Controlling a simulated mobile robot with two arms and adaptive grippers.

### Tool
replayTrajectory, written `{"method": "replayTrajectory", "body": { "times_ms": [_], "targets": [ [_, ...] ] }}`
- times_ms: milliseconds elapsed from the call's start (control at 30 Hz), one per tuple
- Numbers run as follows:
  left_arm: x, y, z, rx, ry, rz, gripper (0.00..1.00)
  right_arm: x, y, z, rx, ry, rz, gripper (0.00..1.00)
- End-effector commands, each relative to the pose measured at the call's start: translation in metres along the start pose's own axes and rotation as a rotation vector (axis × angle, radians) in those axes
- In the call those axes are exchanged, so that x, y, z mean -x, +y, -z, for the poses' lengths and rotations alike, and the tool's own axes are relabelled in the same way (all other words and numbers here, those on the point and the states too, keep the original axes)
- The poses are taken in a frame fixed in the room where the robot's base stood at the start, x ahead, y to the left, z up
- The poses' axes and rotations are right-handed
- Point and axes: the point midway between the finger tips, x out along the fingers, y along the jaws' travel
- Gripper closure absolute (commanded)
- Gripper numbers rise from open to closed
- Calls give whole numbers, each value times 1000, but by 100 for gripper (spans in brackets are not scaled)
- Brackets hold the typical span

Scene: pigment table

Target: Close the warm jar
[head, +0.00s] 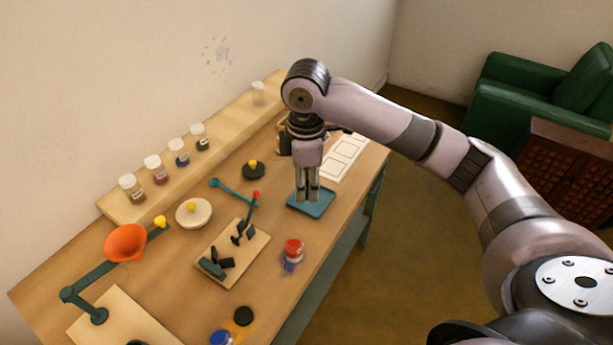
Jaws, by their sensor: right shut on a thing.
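My right gripper (307,196) points straight down over the blue tray (321,211) at the right edge of the table. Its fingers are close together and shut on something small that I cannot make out. A small jar with red contents (293,249) stands in front of the tray, apart from the gripper, with a blue-purple smear beside it. It is likely the warm jar; no lid shows clearly on it. A jar with blue contents (220,338) is partly cut off at the bottom edge. A black disc (243,316) lies near it. My left gripper is out of view.
An orange lamp (126,242) stands at the left. A wooden board with dark pieces (232,262), a pale disc with a yellow knob (194,214) and a black one (253,171) lie mid-table. Several capped jars (155,168) line the back shelf. A white sheet (346,155) lies behind.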

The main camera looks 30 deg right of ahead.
Motion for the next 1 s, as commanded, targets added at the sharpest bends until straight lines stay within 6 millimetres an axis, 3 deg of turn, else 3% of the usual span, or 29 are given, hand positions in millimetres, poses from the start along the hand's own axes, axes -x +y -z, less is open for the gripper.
{"method": "replayTrajectory", "body": {
  "times_ms": [700, 1000],
  "targets": [
    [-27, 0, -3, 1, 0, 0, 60, -29, -92, 0, -942, 1, 1, 76],
    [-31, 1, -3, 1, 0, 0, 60, -35, -115, -4, -1160, -11, 12, 76]
  ]
}}
